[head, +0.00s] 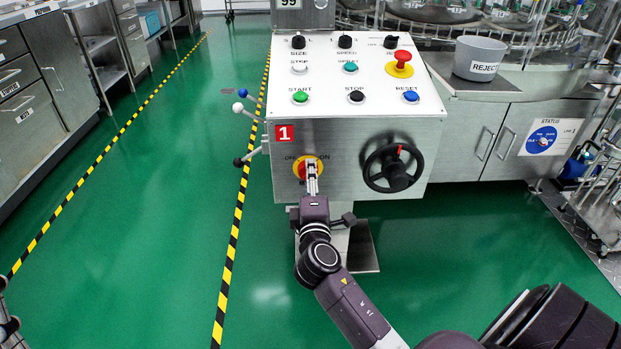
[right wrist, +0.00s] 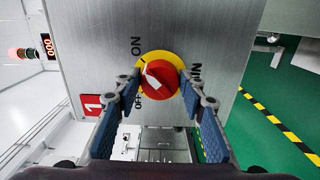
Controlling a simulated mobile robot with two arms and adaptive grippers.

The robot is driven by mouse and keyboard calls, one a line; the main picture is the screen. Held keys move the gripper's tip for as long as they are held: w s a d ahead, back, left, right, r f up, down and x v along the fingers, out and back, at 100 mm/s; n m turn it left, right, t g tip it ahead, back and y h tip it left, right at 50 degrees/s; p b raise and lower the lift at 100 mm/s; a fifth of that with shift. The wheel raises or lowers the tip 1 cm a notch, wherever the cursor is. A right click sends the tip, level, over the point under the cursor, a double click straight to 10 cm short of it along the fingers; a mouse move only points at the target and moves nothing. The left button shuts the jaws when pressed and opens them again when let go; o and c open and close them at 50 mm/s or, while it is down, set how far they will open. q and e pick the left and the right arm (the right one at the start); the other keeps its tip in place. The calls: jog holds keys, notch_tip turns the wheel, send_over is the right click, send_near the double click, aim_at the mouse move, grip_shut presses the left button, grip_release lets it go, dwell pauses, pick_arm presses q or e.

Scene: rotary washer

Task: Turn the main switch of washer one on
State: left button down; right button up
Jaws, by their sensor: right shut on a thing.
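The main switch (head: 301,170) of washer one is a red rotary knob on a yellow round plate, low on the front of the steel console marked with a red 1. It also shows in the right wrist view (right wrist: 160,78), where its white pointer points toward the side between the ON and OFF labels. My right gripper (head: 312,172) is at the switch, and its fingers in the right wrist view (right wrist: 160,88) are shut on the knob from two sides. The gripper partly hides the plate and label in the head view. My left gripper is not in view.
The console top (head: 340,70) has several knobs and buttons and a red emergency stop (head: 402,60). A black handwheel (head: 393,168) is right of the switch, and ball-tipped levers (head: 245,105) stick out left. A grey reject bin (head: 480,58) stands right. Green floor is clear left.

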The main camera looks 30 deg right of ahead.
dwell(0.3)
jog(key=o, duration=1.1)
jog(key=shift+o, duration=0.2)
jog(key=shift+s, duration=0.1)
jog(key=v, duration=1.2)
jog(key=shift+d, duration=0.1)
